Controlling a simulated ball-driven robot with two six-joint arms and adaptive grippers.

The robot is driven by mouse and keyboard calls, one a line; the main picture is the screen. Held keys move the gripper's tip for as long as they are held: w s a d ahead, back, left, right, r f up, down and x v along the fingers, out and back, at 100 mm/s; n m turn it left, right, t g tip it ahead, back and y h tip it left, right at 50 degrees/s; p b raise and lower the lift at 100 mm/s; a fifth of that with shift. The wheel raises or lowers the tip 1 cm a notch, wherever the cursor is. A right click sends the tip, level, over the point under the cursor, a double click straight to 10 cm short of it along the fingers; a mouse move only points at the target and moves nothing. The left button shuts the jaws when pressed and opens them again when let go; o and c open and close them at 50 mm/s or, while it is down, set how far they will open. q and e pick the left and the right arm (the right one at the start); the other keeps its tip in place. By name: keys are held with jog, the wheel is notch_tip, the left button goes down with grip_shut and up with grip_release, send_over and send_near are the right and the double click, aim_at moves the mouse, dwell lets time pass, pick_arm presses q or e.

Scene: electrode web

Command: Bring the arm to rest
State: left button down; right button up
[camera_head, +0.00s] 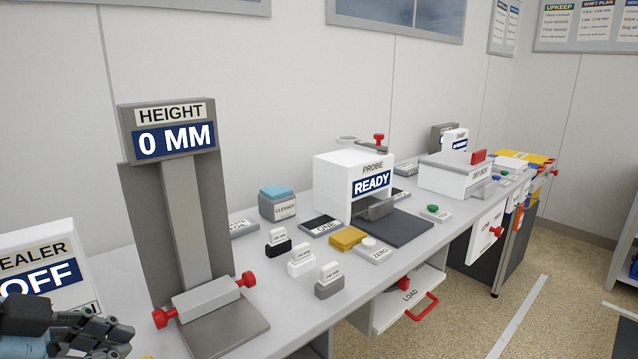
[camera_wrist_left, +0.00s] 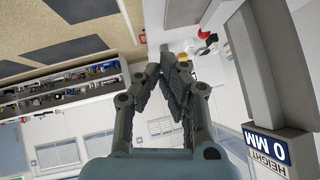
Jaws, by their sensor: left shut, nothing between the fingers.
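My left gripper (camera_head: 95,330) shows at the lower left corner of the head view, in front of the sealer (camera_head: 40,270) that reads OFF. In the left wrist view my left gripper (camera_wrist_left: 165,75) is shut, with its fingers together and nothing between them. It is held clear in the air. The height gauge (camera_head: 190,220), reading 0 MM, stands to the right of the gripper in the head view. It also shows at the right of the left wrist view (camera_wrist_left: 240,70). My right gripper is in neither view.
The grey bench (camera_head: 310,325) runs to the back right. On it stand the probe box (camera_head: 335,175) reading READY, a blue-topped cleaner box (camera_head: 278,207), small labelled blocks (camera_head: 329,285), a yellow pad (camera_head: 347,238) and a white box (camera_head: 450,180). A load drawer (camera_head: 390,312) has a red handle. Open floor (camera_head: 560,290) lies right.

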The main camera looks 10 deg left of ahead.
pick_arm(q)
jog(key=s+d+f+n+g+y, duration=0.2)
jog(key=s+f+n+g, duration=0.15)
jog(key=s, duration=0.25)
jog(key=s+d+f+n+g+y, duration=0.1)
jog(key=s+f+n+g+y, duration=0.15)
jog(key=s+n, duration=0.3)
notch_tip(320, 180, down, 32)
jog(key=s+a+b, duration=0.3)
jog(key=b, duration=0.3)
jog(key=s+f+g+b, duration=0.1)
jog(key=s+f+b, duration=0.3)
jog(key=s+f, duration=1.4)
notch_tip(320, 180, down, 2)
jog(key=shift+a+f+g, duration=0.25)
jog(key=shift+a+g, duration=0.05)
jog(key=shift+a, duration=0.05)
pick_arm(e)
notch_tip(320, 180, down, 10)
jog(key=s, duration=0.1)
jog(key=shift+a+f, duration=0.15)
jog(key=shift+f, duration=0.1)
